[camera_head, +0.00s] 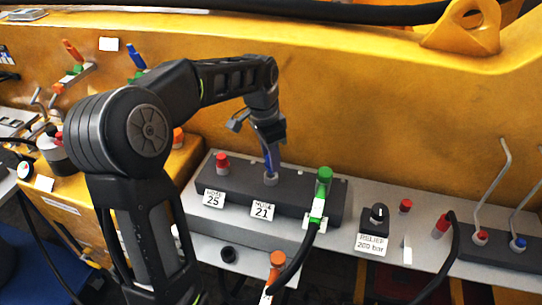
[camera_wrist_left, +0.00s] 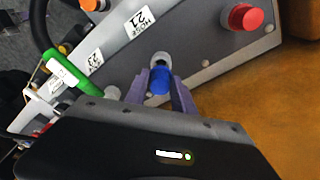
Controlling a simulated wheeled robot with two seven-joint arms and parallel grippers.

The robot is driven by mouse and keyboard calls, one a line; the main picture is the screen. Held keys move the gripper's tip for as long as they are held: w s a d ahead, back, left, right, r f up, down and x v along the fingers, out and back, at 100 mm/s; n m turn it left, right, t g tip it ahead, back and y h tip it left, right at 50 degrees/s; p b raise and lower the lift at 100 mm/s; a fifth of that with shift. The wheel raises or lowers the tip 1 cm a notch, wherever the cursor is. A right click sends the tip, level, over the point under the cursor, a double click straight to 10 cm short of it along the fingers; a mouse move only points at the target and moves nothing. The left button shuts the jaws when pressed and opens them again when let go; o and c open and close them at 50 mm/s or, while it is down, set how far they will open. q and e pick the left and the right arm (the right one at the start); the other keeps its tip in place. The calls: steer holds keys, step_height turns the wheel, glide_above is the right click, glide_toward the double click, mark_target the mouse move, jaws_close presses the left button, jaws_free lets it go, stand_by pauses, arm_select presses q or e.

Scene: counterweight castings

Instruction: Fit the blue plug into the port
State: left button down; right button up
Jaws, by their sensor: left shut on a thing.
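My left gripper (camera_head: 269,150) points down over the dark block, its fingers shut on the blue plug (camera_head: 267,161). The plug is nearly upright, its lower end at the grey port (camera_head: 271,180) behind the label "21". In the left wrist view the blue plug (camera_wrist_left: 160,80) sits between my left gripper's two fingers (camera_wrist_left: 160,90), with the grey port's ring (camera_wrist_left: 161,59) right beyond it. I cannot tell whether the plug is inside the port or only touching its mouth. My right gripper is not in view.
The dark block (camera_head: 233,195) also carries a red cap (camera_head: 222,162) and a green plug (camera_head: 323,181) with a black hose. A black knob (camera_head: 377,216) and bent levers (camera_head: 492,185) stand to the right. A yellow casting (camera_head: 360,110) rises behind. An orange plug (camera_head: 276,262) is in front.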

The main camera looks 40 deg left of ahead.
mark_target(267, 157)
arm_select(q)
steer(key=shift+f+b, duration=1.25)
steer(key=shift+f, duration=0.55)
steer(key=c, duration=1.2)
jaws_free()
steer(key=shift+o, duration=1.2)
steer(key=r, duration=0.5)
steer(key=s+r, duration=0.1)
steer(key=r, duration=0.1)
steer(key=shift+a+r, duration=0.25)
steer(key=shift+r, duration=0.15)
